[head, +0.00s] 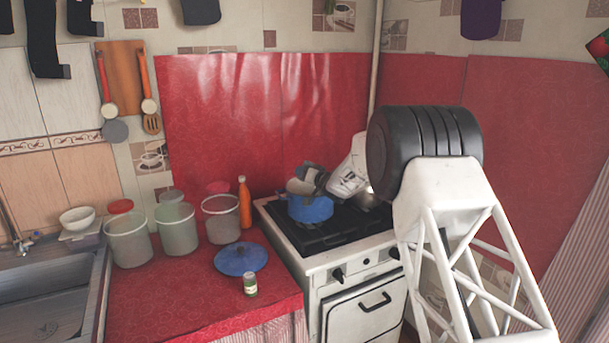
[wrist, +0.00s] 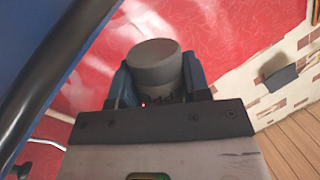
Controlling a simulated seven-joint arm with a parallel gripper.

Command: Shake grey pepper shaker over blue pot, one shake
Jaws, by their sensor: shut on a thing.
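The blue pot (head: 312,210) stands on the stove at the back left of its top, with its lid off. The blue lid (head: 240,258) lies on the red counter. My gripper (head: 311,178) is over the pot in the head view. In the wrist view it is shut on the grey pepper shaker (wrist: 155,65), a grey cylinder between the two dark fingers. The shaker's exact tilt and its height above the pot are hard to tell. A large blue surface (wrist: 40,50) with a dark bar fills the left of the wrist view, possibly the pot.
A small jar with a green base (head: 250,284) stands at the counter's front edge. Several canisters (head: 128,240) and an orange bottle (head: 245,205) stand at the back. A metal vessel (head: 366,196) is on the stove behind my arm. The sink (head: 50,285) is at left.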

